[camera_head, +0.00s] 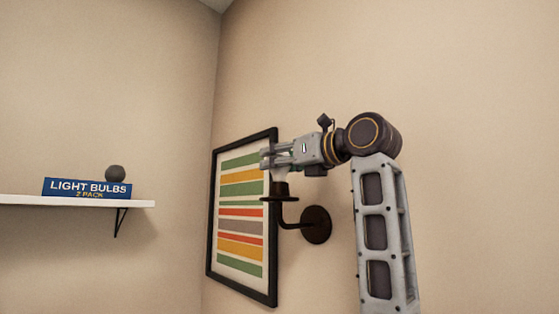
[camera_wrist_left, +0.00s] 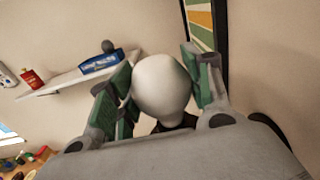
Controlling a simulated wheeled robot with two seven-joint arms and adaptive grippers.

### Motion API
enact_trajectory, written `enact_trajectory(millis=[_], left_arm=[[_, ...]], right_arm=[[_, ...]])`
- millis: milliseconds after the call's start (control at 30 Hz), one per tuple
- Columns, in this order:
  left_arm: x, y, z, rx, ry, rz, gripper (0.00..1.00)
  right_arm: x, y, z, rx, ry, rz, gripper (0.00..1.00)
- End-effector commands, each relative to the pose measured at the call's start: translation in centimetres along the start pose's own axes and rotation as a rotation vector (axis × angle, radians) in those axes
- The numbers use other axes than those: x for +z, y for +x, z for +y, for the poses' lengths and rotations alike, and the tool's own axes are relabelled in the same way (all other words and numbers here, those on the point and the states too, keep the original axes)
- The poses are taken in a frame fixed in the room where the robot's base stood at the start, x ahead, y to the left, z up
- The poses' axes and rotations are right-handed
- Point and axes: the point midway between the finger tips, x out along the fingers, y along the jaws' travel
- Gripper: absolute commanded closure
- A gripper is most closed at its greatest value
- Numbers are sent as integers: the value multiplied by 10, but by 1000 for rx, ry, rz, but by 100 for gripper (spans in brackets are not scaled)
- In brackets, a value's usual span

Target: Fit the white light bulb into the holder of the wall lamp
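The wall lamp (camera_head: 316,225) is dark, with an arm that reaches left to an upward-facing holder (camera_head: 281,190). My left gripper (camera_head: 270,157) is just above the holder. In the left wrist view, the white light bulb (camera_wrist_left: 163,86) sits between the green finger pads of my left gripper (camera_wrist_left: 162,75), which border it on both sides. The bulb's narrow lower end points at the dark holder (camera_wrist_left: 178,122). In the head view only a pale bit of the bulb (camera_head: 278,175) shows under the fingers. I cannot tell whether its base is inside the holder. My right gripper is out of view.
A striped framed picture (camera_head: 242,215) hangs close behind the holder. A white shelf (camera_head: 80,201) at the left bears a blue light bulb box (camera_head: 88,188) and a dark round object (camera_head: 115,172). The wall right of my arm is bare.

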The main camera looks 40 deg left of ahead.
Motion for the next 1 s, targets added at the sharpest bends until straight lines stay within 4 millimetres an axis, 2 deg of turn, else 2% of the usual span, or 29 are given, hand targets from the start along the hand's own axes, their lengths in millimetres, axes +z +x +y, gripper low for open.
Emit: enact_trajectory(millis=[33, 200, 667, 867, 1000], left_arm=[[0, 0, 0, 0, 0, 0, 44], [0, 0, 0, 0, 0, 0, 25], [0, -4, 0, -1, 1, 0, 25], [0, -19, -1, -3, 1, -1, 25], [0, -35, -1, -3, 2, -1, 25]], right_arm=[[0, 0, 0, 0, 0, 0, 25], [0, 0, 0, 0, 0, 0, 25], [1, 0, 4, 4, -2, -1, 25], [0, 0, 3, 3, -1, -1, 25], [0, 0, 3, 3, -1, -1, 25]])
